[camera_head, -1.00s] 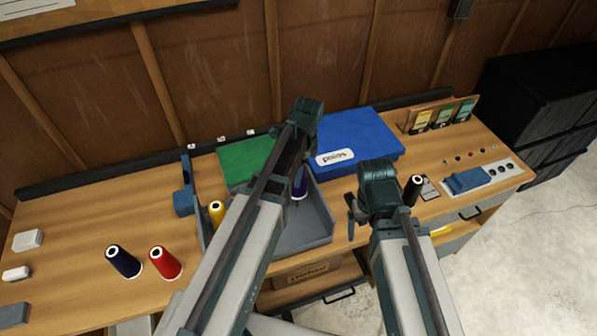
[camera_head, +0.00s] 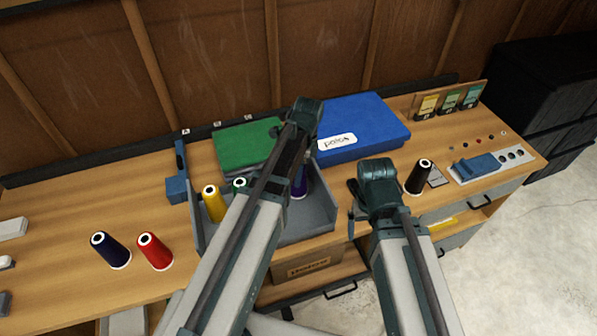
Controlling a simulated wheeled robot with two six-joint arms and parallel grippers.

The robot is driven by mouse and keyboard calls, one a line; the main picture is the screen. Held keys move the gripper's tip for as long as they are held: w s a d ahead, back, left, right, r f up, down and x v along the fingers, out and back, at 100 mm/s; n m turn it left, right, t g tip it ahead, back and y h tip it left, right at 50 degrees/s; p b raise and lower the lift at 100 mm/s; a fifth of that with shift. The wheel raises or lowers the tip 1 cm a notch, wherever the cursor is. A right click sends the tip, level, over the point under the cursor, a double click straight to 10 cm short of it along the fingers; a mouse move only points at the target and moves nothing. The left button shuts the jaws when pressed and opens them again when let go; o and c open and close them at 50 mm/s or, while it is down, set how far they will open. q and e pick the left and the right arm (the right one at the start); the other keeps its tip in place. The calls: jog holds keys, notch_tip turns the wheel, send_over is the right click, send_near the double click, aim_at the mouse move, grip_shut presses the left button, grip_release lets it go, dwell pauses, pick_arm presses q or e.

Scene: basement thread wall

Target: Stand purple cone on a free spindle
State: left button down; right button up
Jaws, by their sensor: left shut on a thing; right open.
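The purple cone (camera_head: 299,184) shows just right of my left forearm, over the right part of a grey tray (camera_head: 312,222). My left gripper (camera_head: 299,163) is shut on it; the forearm and wrist hide most of the fingers and part of the cone. I cannot tell whether the cone touches the tray. A yellow cone (camera_head: 213,204) and a mostly hidden green cone (camera_head: 239,184) stand in the tray's left part. No bare spindle shows clearly; my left arm covers the tray's middle. My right gripper (camera_head: 352,212) is open and empty, right of the tray.
A navy cone (camera_head: 110,251) and a red cone (camera_head: 154,251) stand on the bench at left, a black cone (camera_head: 419,177) at right. A green box (camera_head: 245,143) and a blue case (camera_head: 360,125) lie behind the tray. Bench left of the tray is partly clear.

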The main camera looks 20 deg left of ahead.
pick_arm(q)
jog(key=shift+f+b, duration=0.4)
dwell(0.5)
jog(key=shift+r, duration=0.1)
jog(key=shift+c, duration=0.2)
grip_release()
jog(key=shift+r, duration=0.15)
notch_tip(320, 180, up, 14)
jog(key=w+d+p, duration=0.1)
jog(key=p, duration=1.3)
jog(key=shift+w+f, duration=0.15)
jog(key=shift+f, duration=0.1)
jog(key=shift+d+f, duration=0.1)
jog(key=shift+f, duration=0.05)
jog(key=f+b, duration=0.9)
jog(key=s+a+f+b, duration=0.1)
jog(key=f+b, duration=0.3)
jog(key=shift+s+a+f+b, duration=0.1)
jog(key=shift+f+b, duration=0.05)
jog(key=shift+b, duration=0.2)
